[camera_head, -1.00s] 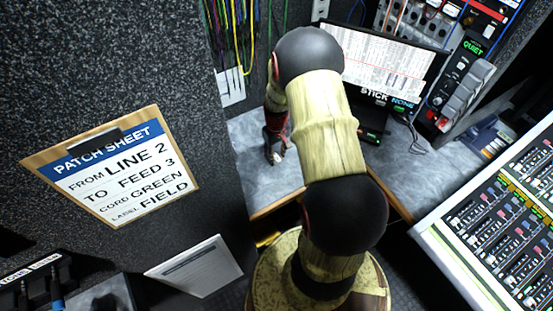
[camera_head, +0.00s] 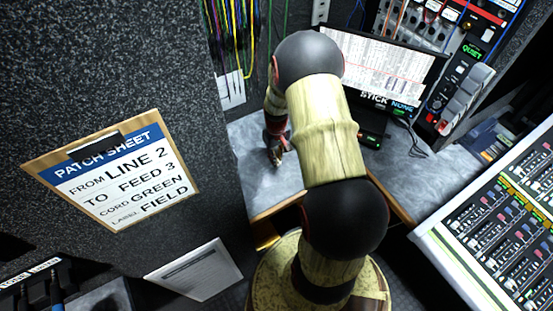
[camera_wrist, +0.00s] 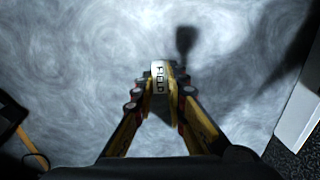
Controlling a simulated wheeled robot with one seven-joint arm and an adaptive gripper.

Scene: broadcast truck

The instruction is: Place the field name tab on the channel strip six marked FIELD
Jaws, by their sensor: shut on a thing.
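The field name tab (camera_wrist: 160,79) is a small white piece with FIELD in dark letters, seen in the wrist view. My gripper (camera_wrist: 161,90) is shut on it, with a yellow finger on each side. In the head view my gripper (camera_head: 275,156) is above the grey desk (camera_head: 262,185); the tab is too small to make out there. The mixing console (camera_head: 500,240) with rows of channel strips is at the lower right. I cannot read a FIELD mark on any strip.
A patch sheet clipboard (camera_head: 120,170) hangs on the dark wall at left, with a white page (camera_head: 195,270) below it. Coloured cords (camera_head: 232,45) hang behind the desk. A monitor (camera_head: 378,65) and an equipment rack (camera_head: 460,75) stand at the back.

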